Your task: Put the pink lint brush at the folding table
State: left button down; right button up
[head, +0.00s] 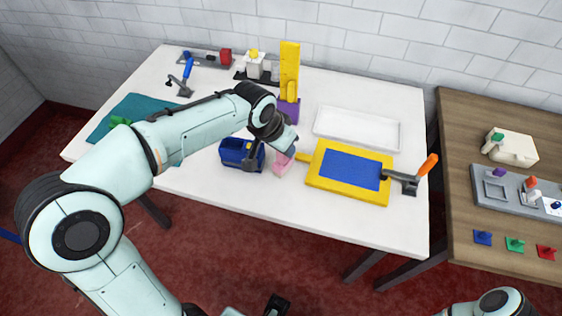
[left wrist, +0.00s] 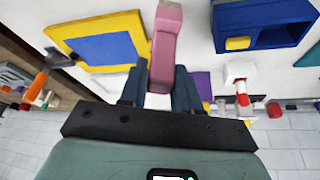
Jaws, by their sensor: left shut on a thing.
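The pink lint brush (head: 282,164) is between the fingers of my left gripper (head: 291,150), over the white table (head: 240,203) between the blue box and the yellow-framed board. In the left wrist view the brush (left wrist: 165,45) stands out from between the two dark fingers of the gripper (left wrist: 161,88), which is shut on it. I cannot tell whether the brush touches the tabletop. A wooden table (head: 455,150) stands to the right; neither table shows a label. A dark gripper part (head: 277,303), apparently my right one, shows at the bottom edge, too small to read.
The blue box (head: 232,153) and the yellow-framed board (head: 324,184) flank the brush closely. A white tray (head: 340,115) and a yellow and purple stand (head: 289,75) are behind. The front right of the white table is clear.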

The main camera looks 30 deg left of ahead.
aim_at(282, 162)
pick_arm(q)
jog(key=shift+f+b, duration=0.4)
jog(key=shift+f, duration=3.1)
jog(key=shift+f, duration=0.15)
jog(key=c, duration=0.8)
grip_release()
jog(key=shift+r, duration=0.25)
jog(key=p+v, duration=0.1)
jog(key=v, duration=1.1)
